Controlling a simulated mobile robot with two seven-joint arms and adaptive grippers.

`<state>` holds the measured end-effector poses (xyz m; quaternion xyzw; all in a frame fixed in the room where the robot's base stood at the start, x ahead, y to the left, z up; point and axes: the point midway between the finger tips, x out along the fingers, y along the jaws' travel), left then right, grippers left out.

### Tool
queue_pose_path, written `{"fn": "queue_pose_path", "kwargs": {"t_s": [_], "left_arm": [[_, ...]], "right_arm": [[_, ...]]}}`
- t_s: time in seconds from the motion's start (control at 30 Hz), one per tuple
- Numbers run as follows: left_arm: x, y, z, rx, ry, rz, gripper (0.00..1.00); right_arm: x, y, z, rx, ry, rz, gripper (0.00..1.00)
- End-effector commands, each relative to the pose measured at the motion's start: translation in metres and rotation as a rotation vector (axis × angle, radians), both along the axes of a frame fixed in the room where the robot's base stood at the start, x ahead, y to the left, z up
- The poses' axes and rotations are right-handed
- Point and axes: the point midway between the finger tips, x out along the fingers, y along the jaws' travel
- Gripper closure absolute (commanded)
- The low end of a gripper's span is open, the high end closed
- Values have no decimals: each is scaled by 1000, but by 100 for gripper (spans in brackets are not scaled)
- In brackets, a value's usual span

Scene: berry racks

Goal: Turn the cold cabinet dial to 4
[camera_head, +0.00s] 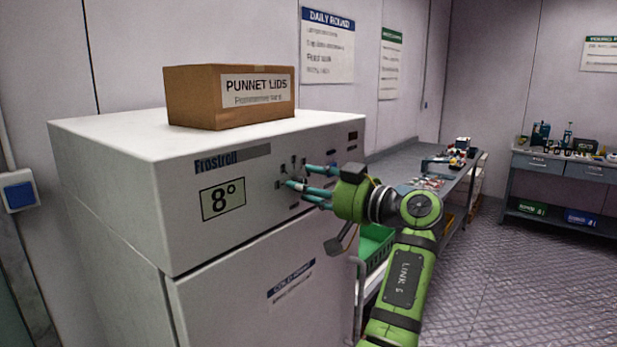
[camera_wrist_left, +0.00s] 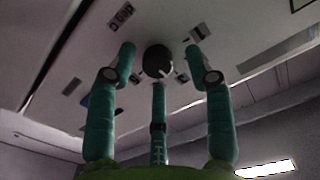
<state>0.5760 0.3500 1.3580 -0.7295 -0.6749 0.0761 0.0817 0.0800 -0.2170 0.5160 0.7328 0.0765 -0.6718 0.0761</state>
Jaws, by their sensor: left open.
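The cold cabinet (camera_head: 110,160) is white, with a control panel on its upper front. A display (camera_head: 223,199) on the panel reads 8°. The dial (camera_wrist_left: 157,62) is a round black knob with a light mark toward its lower right in the left wrist view. In the head view the fingers largely hide the dial. My right gripper is not in view.
A cardboard box (camera_head: 190,97) marked PUNNET LIDS sits on top of the cabinet. A grey bench (camera_head: 400,158) with small items stands beyond my arm, and a green crate (camera_head: 377,240) sits low beside the cabinet. The floor at right (camera_head: 530,275) is clear.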

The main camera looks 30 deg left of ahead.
Motion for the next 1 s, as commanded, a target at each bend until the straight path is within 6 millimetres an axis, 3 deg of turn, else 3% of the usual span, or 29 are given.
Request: {"fn": "queue_pose_path", "kwargs": {"t_s": [0.3,0.43,0.77,1.0], "left_arm": [[0,4,-1,0,0,0,48],[0,4,-1,0,1,-1,100],[1,4,1,5,18,-2,100],[1,4,2,17,127,-1,100]], "right_arm": [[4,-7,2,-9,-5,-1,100],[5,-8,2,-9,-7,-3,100],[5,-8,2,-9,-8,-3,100],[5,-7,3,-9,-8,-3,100]]}}
